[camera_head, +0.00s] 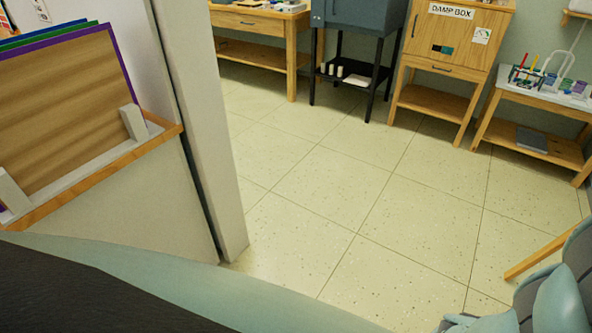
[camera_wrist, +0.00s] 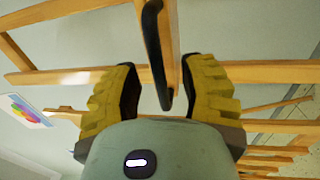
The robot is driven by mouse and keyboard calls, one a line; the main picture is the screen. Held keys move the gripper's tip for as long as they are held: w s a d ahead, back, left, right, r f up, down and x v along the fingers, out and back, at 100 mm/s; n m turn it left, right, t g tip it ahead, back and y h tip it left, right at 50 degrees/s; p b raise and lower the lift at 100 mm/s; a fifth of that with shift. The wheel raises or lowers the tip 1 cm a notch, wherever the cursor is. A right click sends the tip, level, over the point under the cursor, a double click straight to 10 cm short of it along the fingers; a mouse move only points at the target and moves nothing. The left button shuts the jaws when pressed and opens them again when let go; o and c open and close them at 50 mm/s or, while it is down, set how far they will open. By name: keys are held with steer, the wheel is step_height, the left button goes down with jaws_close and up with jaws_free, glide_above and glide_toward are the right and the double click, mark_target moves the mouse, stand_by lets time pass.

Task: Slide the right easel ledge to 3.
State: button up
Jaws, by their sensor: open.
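In the wrist view, my gripper (camera_wrist: 160,88) has two yellow ribbed fingers standing apart. A black bar handle (camera_wrist: 155,50) lies between them, and neither finger clearly touches it. The handle is fixed along a wooden piece (camera_wrist: 173,40). Wooden bars (camera_wrist: 270,72) of what looks like an easel cross behind the fingers. I cannot tell which piece is the ledge, and no scale or number 3 is legible. The head view does not show my fingers; a wooden bar (camera_head: 538,257) at its lower right may belong to an easel.
In the head view, boards stand in a rack (camera_head: 95,178) on the left beside a wall edge (camera_head: 200,130). A damp box cabinet (camera_head: 455,45), a dark cabinet (camera_head: 360,25) and wooden tables (camera_head: 530,130) line the back. The tiled floor (camera_head: 350,210) between is clear.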

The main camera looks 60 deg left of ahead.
steer(key=shift+w+d, duration=0.1)
steer(key=shift+d, duration=0.35)
jaws_close()
steer(key=shift+a, duration=0.1)
stand_by(0.3)
